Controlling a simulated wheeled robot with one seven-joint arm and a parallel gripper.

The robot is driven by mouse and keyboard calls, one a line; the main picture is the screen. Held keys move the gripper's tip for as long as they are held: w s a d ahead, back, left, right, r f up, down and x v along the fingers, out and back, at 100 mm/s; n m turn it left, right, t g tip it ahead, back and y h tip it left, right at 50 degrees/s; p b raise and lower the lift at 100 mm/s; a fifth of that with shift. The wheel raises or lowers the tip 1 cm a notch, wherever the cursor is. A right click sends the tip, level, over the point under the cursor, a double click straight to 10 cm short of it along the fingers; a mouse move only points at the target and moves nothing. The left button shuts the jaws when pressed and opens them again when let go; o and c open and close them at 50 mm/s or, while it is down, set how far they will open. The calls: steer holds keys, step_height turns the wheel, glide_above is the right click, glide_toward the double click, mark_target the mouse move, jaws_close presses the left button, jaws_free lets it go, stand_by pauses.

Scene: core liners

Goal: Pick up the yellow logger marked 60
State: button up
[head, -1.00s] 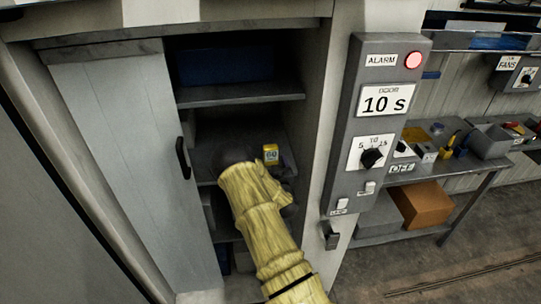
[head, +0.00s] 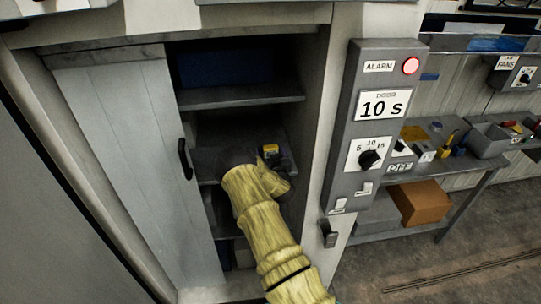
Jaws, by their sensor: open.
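The yellow logger (head: 271,150) stands on the middle shelf inside the open cabinet, and only its upper part shows. Its marking cannot be read now. My gripper (head: 268,167) is at the end of my yellow-sleeved arm, inside the cabinet at the logger. It is open, with a dark finger across the logger's front and right side. The rest of the fingers are hidden behind my sleeve, and I cannot tell whether they touch the logger.
The cabinet door (head: 120,165) stands at the left of the opening. Shelves lie above and below my arm, with a blue bin (head: 225,66) on the upper one. A control panel (head: 375,130) with a lit red lamp, reading "DOOR 10 s", is right of the opening.

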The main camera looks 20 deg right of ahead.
steer(key=c, duration=1.1)
steer(key=shift+r, duration=0.1)
step_height(320, 180, up, 10)
steer(key=b, duration=0.3)
stand_by(0.4)
